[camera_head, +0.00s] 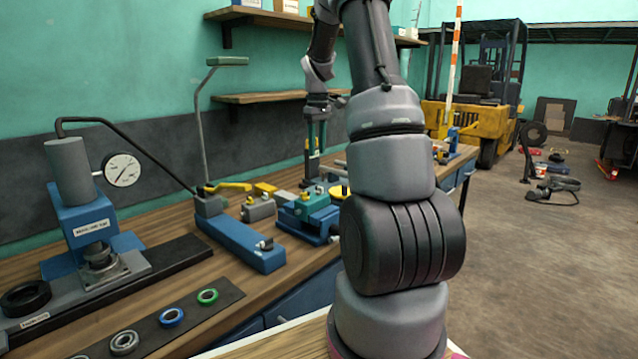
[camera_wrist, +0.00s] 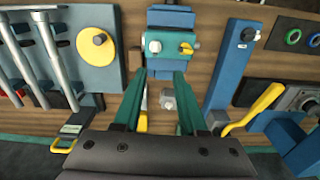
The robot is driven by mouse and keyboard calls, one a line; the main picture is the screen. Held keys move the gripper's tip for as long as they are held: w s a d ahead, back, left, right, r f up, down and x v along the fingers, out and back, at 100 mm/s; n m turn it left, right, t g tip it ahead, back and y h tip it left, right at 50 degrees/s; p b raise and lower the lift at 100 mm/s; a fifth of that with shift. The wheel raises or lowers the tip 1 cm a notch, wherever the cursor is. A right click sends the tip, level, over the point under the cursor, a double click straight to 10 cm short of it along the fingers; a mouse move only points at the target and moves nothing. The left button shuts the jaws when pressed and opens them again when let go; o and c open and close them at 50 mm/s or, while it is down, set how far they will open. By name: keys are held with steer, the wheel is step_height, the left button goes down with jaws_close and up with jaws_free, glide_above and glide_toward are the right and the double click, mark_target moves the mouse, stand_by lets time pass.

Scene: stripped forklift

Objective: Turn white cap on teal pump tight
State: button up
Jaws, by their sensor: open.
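The teal pump (camera_head: 308,204) sits on a blue base on the bench. In the wrist view the teal pump (camera_wrist: 172,58) is at upper centre, with a small round white cap (camera_wrist: 154,46) at its left and a yellow lever at its right. My gripper (camera_wrist: 159,76) is open and empty. Its two teal fingers are spread apart, and their tips appear just below the pump in the wrist view. In the head view my gripper (camera_head: 316,150) points down above the bench near the pump. I cannot tell the exact height gap or how tight the cap is.
A blue press with a gauge (camera_head: 123,170) stands at the left. A blue tool with a tall handle (camera_head: 240,240) lies left of the pump. In the wrist view a plate with a yellow disc (camera_wrist: 98,40) is left and a yellow lever (camera_wrist: 258,106) right.

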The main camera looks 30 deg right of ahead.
mark_target(319, 190)
steer(key=f, duration=0.8)
steer(key=d+f, duration=0.1)
steer(key=f, duration=0.3)
steer(key=shift+w+f, duration=0.1)
steer(key=shift+w, duration=0.2)
jaws_close()
